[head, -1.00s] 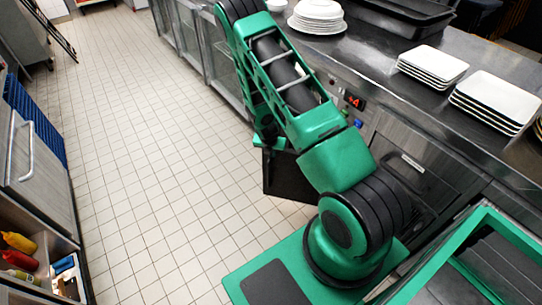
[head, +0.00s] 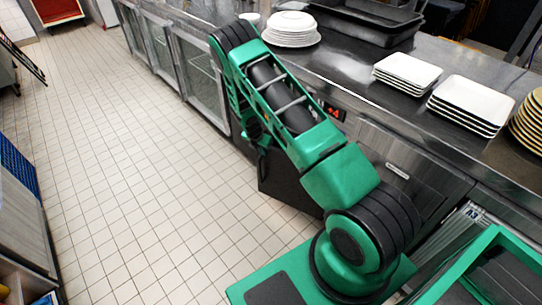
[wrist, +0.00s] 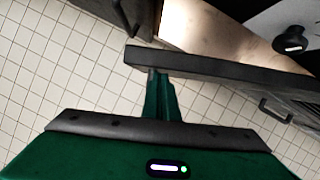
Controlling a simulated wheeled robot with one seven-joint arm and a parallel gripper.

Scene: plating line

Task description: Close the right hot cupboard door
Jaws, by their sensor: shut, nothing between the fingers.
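The right hot cupboard door (wrist: 225,66) shows in the wrist view as a thick dark edge slanting across, with a handled face below it at right. It stands open; the pale, lit cupboard inside (wrist: 205,32) shows beyond it. My gripper (wrist: 157,76) is shut and empty, its green fingers reaching up to the door edge near its left end. I cannot tell whether they touch it.
Another dark door or panel with a handle (wrist: 115,12) is at the wrist view's top left. A black knob (wrist: 290,40) is at top right. The steel counter (head: 345,65) carries stacked plates (head: 408,70). Open tiled floor (head: 140,170) lies left.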

